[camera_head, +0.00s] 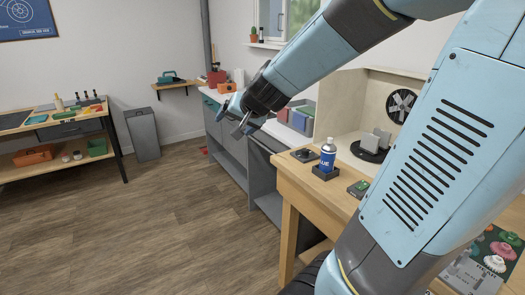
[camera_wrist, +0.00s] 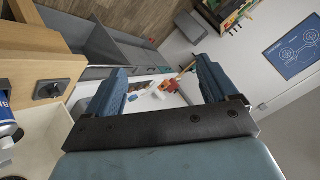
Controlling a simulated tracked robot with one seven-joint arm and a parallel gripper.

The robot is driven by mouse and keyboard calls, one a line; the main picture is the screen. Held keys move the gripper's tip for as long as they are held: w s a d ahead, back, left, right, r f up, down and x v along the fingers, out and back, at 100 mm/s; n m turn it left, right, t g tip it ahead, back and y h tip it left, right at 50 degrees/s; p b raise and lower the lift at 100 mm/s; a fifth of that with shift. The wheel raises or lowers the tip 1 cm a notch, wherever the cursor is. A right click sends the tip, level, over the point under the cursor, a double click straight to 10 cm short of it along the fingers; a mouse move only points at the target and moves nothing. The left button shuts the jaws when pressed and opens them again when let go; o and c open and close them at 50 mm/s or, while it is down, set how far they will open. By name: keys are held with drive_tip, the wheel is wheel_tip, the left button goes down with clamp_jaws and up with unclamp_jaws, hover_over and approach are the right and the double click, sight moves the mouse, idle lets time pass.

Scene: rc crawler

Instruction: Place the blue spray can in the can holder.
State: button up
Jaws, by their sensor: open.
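The blue spray can (camera_head: 327,158) has a white top and stands upright on the wooden workbench. Its base is inside a low dark square holder (camera_head: 325,175), which looks like the can holder. In the wrist view, part of the can (camera_wrist: 7,128) shows at the left edge. My gripper (camera_head: 241,127) is in the air to the left of the can and clear of the bench. In the wrist view its two blue fingers (camera_wrist: 160,88) are wide apart with nothing between them.
A dark square plate with a knob (camera_head: 303,155) lies left of the can. A small dark box (camera_head: 359,188) is to its right. A beige booth with a black turntable (camera_head: 370,152) stands behind. Grey cabinets (camera_head: 228,150) run along the wall. Open floor lies left of the bench.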

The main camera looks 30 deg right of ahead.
drive_tip(key=s+a+r+n+g, duration=0.1)
drive_tip(key=s+n+g, duration=0.1)
drive_tip(key=s, duration=0.9)
drive_tip(key=s+a+r+n+g+h, duration=0.1)
drive_tip(key=s+n, duration=0.3)
drive_tip(key=s, duration=0.6)
drive_tip(key=shift+s+a+g+h, duration=0.3)
drive_tip(key=shift+s+a+g, duration=0.15)
drive_tip(key=shift+g, duration=0.25)
